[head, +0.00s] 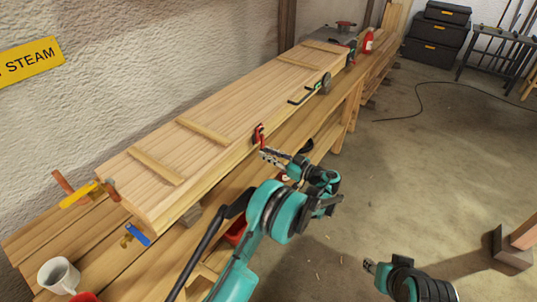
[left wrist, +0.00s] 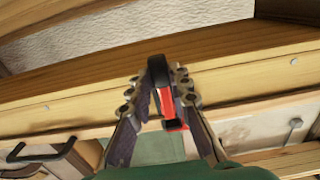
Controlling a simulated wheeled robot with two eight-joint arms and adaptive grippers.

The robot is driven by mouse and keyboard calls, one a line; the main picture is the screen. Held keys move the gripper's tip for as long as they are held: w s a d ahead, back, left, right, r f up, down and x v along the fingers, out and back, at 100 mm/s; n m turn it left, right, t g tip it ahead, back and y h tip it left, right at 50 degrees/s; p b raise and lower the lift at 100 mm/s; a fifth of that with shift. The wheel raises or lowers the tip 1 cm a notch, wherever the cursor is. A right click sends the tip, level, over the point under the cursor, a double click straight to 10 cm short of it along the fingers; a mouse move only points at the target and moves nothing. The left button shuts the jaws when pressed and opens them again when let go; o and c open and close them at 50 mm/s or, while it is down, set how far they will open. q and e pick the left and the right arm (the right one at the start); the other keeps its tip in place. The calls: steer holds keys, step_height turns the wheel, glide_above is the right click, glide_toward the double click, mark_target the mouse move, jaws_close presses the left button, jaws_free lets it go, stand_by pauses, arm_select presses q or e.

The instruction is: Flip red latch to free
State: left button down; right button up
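The red latch (head: 258,134) is a red clamp with a dark handle end, on the front edge of the long wooden box (head: 225,105). My left gripper (head: 264,153) is at the latch, reaching in from the front. In the left wrist view the latch (left wrist: 166,98) stands between the two fingers of my left gripper (left wrist: 158,78), its black end at the fingertips. The fingers are apart, one on each side; whether either touches it is hard to tell. My right gripper (head: 369,266) is low at the lower right, away from the box; its fingers are too small to read.
The box lies on a wooden bench (head: 80,240) along the wall. Orange and blue clamps (head: 137,234) and a white mug (head: 58,275) are at the near end. Open floor lies to the right.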

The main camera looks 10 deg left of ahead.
arm_select(q)
steer(key=shift+w, duration=0.1)
steer(key=shift+w+d+r+n+p, duration=0.3)
steer(key=shift+w+r+n, duration=0.6)
steer(key=shift+n, duration=1.75)
steer(key=shift+w+d+r+n+p, duration=0.1)
steer(key=shift+w+d+r+n, duration=0.5)
steer(key=shift+n, duration=2.1)
steer(key=shift+w+d+r+n+p, duration=0.15)
steer(key=shift+w+r+n, duration=1)
steer(key=shift+n, duration=1.5)
steer(key=shift+w+f, duration=0.1)
steer(key=c, duration=1.4)
jaws_free()
steer(key=v, duration=1.2)
